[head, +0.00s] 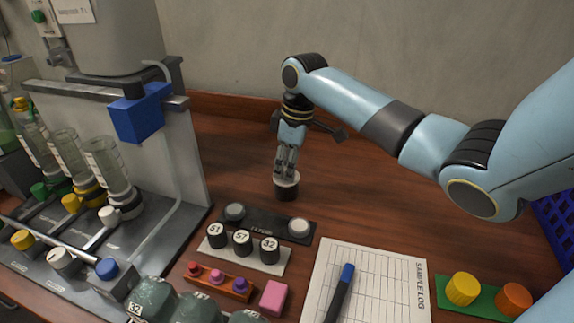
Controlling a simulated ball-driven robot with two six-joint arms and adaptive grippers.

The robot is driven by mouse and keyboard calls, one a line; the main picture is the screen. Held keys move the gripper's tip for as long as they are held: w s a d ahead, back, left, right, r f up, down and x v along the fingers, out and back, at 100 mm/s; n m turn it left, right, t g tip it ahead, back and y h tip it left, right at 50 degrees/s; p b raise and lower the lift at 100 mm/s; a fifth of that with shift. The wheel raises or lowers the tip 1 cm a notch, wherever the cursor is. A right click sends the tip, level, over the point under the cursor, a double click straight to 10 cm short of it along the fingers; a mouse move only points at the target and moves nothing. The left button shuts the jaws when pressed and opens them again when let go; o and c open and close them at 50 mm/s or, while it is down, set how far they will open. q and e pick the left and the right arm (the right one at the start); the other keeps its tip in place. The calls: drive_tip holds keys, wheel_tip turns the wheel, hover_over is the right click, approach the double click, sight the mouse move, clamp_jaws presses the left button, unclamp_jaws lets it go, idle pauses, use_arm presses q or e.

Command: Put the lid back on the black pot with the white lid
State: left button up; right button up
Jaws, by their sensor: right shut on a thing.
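The black pot (287,194) stands upright on the wooden table, behind the dark tray. The white lid (288,180) is at the top of the pot; I cannot tell whether it is seated or just above it. My right gripper (287,172) points straight down over the pot and is shut on the white lid. The gripper's fingertips partly hide the lid's top. My left gripper is not in view.
A dark tray (266,226) with two grey-topped round pieces lies in front of the pot. Numbered black pots (243,242) stand in a white rack. A sample log sheet (385,270) with a marker (340,293) lies front right. A bottle stand fills the left. Table right of the pot is clear.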

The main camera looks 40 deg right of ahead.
drive_tip(key=shift+p, duration=0.85)
idle(0.6)
drive_tip(key=shift+f+p, duration=0.15)
drive_tip(key=shift+p, duration=0.25)
idle(0.8)
drive_tip(key=shift+p, duration=0.4)
idle(0.6)
drive_tip(key=o, duration=1.4)
drive_tip(key=shift+c, duration=0.2)
wheel_tip(320, 180, up, 7)
drive_tip(key=p, duration=0.8)
